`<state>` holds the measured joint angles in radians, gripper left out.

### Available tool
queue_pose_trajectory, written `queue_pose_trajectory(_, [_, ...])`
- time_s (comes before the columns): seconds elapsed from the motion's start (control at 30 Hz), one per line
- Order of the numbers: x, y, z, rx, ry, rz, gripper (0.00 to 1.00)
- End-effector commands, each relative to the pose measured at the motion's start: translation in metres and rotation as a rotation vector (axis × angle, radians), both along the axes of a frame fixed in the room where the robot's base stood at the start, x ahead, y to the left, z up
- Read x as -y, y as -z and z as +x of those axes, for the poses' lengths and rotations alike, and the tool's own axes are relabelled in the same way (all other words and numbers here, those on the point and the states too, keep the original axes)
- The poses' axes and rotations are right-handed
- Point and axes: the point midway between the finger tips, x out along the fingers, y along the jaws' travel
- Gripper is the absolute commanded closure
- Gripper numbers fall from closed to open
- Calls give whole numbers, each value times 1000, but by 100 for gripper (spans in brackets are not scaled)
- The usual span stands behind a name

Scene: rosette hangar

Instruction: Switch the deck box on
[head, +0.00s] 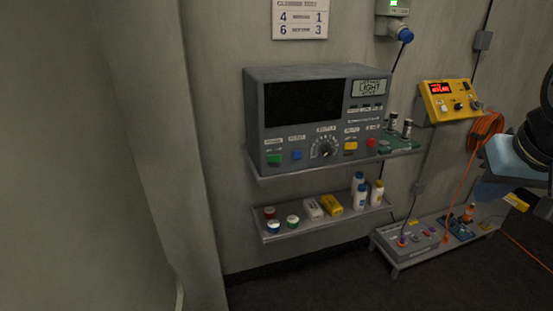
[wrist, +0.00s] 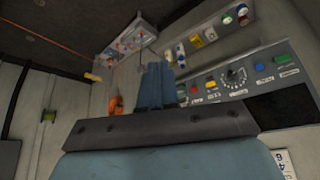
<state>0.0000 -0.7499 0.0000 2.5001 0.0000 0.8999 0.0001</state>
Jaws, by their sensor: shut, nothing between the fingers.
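No label I can read says deck box. A grey box (head: 411,238) with several small coloured controls sits on a low bench at the lower right of the head view. A dark blue unit (head: 459,229) sits to its right. Which of its controls is a switch is too small to tell. The bench (wrist: 128,36) shows upside down at the top of the wrist view. My gripper (wrist: 157,70) is shut and empty, its blue fingers together. In the head view my arm enters at the right edge, above the bench and apart from it.
A large grey instrument (head: 302,112) stands on a wall shelf, with bottles and jars on a shelf (head: 325,221) below. A yellow box (head: 447,101) with a red display hangs on the wall. An orange cable coil (head: 486,131) hangs beside it, its cable running down to the bench.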

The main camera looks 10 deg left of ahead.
Motion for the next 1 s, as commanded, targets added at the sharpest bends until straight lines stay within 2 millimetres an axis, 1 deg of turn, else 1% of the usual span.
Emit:
queue_pose_trajectory(0.07, [-1, 0, 2, 1, 2, 1, 100])
queue_pose_trajectory(0.17, [-6, 1, 13, 7, 13, 6, 100])
queue_pose_trajectory(0.27, [-17, 5, 35, 22, 32, 18, 100])
queue_pose_trajectory(0.37, [-35, 12, 64, 44, 62, 46, 100])
queue_pose_trajectory(0.5, [-69, 26, 105, 77, 100, 104, 100])
queue_pose_trajectory(0.57, [-86, 33, 121, 90, 113, 135, 100])
queue_pose_trajectory(0.6, [-97, 39, 132, 97, 122, 158, 100])
queue_pose_trajectory(0.67, [-115, 48, 146, 105, 134, 195, 100])
queue_pose_trajectory(0.7, [-127, 54, 154, 109, 141, 222, 100])
queue_pose_trajectory(0.77, [-146, 63, 166, 113, 152, 264, 100])
queue_pose_trajectory(0.9, [-194, 87, 189, 112, 178, 377, 100])
queue_pose_trajectory(0.97, [-215, 99, 196, 104, 189, 429, 100])
queue_pose_trajectory(1.0, [-229, 106, 200, 98, 197, 465, 100])
